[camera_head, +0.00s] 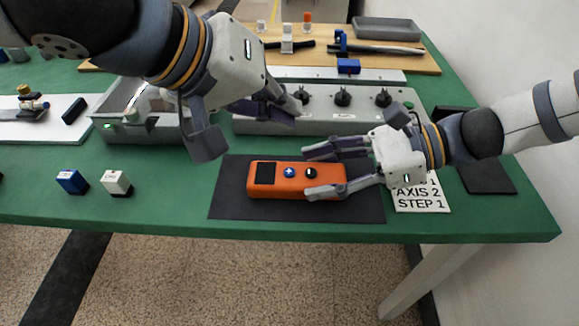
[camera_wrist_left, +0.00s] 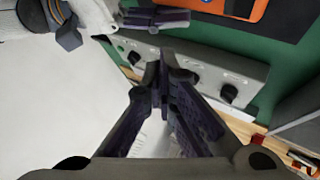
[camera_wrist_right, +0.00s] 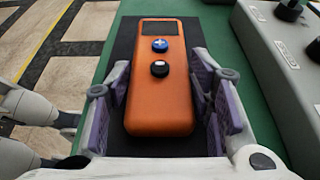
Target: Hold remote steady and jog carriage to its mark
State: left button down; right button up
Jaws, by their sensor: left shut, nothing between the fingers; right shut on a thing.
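The orange remote (camera_head: 270,180) lies on a dark mat (camera_head: 230,206) near the table's front edge. It has a dark screen, a blue plus button and a black button. My right gripper (camera_head: 322,172) is shut on the remote's right end, with a finger along each long side, as the right wrist view (camera_wrist_right: 158,105) also shows. My left gripper (camera_head: 250,128) is shut and empty, raised above the grey knob box. In the left wrist view its fingertips (camera_wrist_left: 165,65) meet.
The grey box (camera_head: 320,121) with several black knobs stands behind the mat. A card (camera_head: 422,198) reading "AXIS 2, STEP 1" lies partly under my right gripper. Blue (camera_head: 72,182) and white (camera_head: 117,183) blocks sit left. A grey tray (camera_head: 150,125) stands behind them.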

pick_arm(q)
send_over(285, 168)
jog(key=shift+s+f, duration=0.15)
jog(key=shift+f, duration=1.6)
jog(key=shift+s+f, duration=0.15)
jog(key=shift+f, duration=1.55)
jog(key=shift+f, duration=0.45)
jog(key=shift+f, duration=0.4)
jog(key=shift+r, duration=3.35)
